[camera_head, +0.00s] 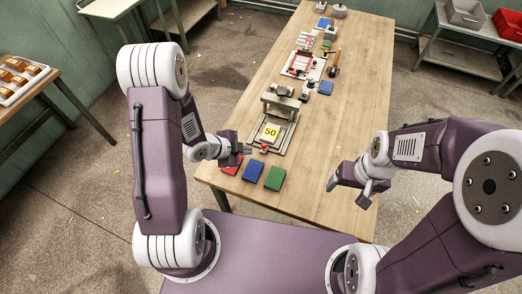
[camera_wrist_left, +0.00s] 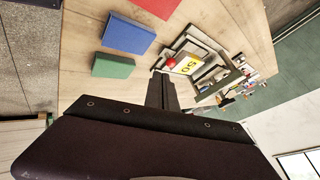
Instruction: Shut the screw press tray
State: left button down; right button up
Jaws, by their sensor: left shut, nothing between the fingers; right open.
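The screw press (camera_head: 283,98) stands on the wooden table, and its tray (camera_head: 283,141) reaches out of the frame toward me. A yellow plate marked 50 (camera_head: 271,132) lies on the tray. A red knob (camera_head: 264,149) is at the tray's near end; it also shows in the left wrist view (camera_wrist_left: 171,63). My left gripper (camera_head: 248,151) is shut and empty, just left of the knob. In the left wrist view its fingers (camera_wrist_left: 162,88) point toward the knob; I cannot tell whether they touch it. My right gripper (camera_head: 346,194) is open and empty, over the table's right side.
Red (camera_head: 232,166), blue (camera_head: 253,170) and green (camera_head: 273,178) blocks lie at the table's near left, close to my left gripper. Behind the press are a blue block (camera_head: 326,87), a red-and-white fixture (camera_head: 301,64) and other tools. The table's right side is mostly clear.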

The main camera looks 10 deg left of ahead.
aim_at(274, 127)
pick_arm(q)
jog(key=x, duration=0.8)
jog(key=shift+w+f, duration=0.2)
jog(key=shift+f, duration=0.05)
jog(key=shift+w+d+f, duration=0.3)
jog(key=shift+f, duration=0.15)
jog(key=shift+w+f, duration=0.1)
pick_arm(e)
jog(key=shift+w+a+r, duration=0.15)
pick_arm(q)
jog(key=w, duration=0.2)
jog(key=w+d, duration=0.1)
jog(key=w, duration=0.5)
jog(key=shift+w+d+p, duration=0.1)
jog(key=shift+d+p, duration=0.2)
jog(key=shift+p, duration=0.05)
jog(key=w, duration=0.4)
jog(key=shift+w+d, duration=0.15)
jog(key=shift+d, duration=0.25)
pick_arm(e)
jog(key=shift+w+d+r, duration=0.15)
jog(key=shift+w, duration=0.35)
jog(key=shift+w+d+r, duration=0.1)
jog(key=shift+w+r, duration=0.05)
jog(key=shift+w, duration=0.35)
